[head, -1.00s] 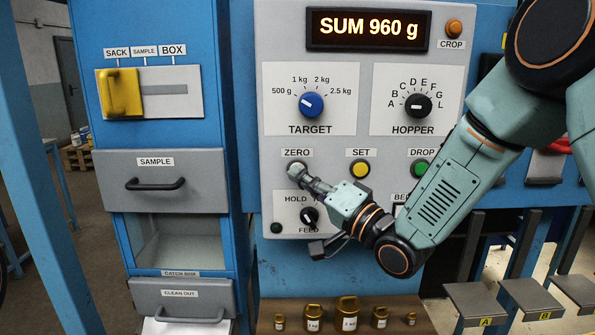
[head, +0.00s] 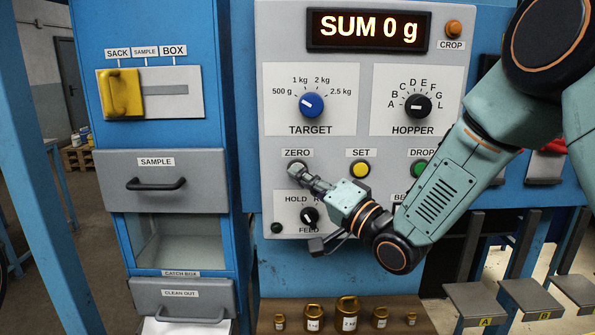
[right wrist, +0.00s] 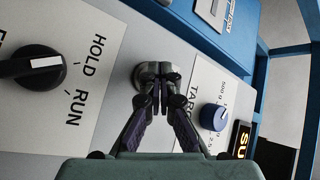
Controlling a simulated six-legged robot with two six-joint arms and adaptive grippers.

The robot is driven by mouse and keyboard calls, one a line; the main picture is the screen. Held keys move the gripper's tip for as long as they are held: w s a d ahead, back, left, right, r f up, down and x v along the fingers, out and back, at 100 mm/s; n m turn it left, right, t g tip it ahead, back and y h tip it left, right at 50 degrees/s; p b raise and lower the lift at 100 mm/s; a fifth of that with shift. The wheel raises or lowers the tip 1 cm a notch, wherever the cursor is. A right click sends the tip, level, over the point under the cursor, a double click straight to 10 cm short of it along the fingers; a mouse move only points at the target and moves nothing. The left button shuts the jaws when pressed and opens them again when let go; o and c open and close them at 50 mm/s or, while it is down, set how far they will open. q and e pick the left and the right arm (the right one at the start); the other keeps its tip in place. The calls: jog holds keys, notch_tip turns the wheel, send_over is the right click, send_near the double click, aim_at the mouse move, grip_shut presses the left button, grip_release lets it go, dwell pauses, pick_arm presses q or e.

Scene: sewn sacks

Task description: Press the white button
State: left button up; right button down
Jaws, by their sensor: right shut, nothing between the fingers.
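The button under the ZERO label (head: 296,152) is almost wholly covered by my right gripper (head: 297,171), so its white face cannot be made out. The right gripper is shut and empty, with its fingertips at the button. In the right wrist view, the closed fingertips (right wrist: 156,73) meet the panel at a round metal rim (right wrist: 139,76). The display (head: 368,29) above reads SUM 0 g. My left gripper is in neither view.
A yellow button (head: 360,169) under SET and a green button (head: 419,169) under DROP sit to the right. The FEED knob (head: 310,216) is just below my gripper. The TARGET knob (head: 311,105) and HOPPER knob (head: 417,105) are above. Brass weights (head: 347,315) stand below.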

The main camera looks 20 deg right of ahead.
dwell(0.5)
jog(key=shift+s+a, duration=0.1)
jog(key=shift+s, duration=0.65)
jog(key=shift+s+a, duration=0.1)
jog(key=shift+s+a, duration=0.2)
jog(key=shift+s, duration=0.55)
jog(key=shift+s+a, duration=0.25)
jog(key=shift+s, duration=0.5)
jog(key=shift+s+a, duration=0.2)
jog(key=shift+s, duration=0.55)
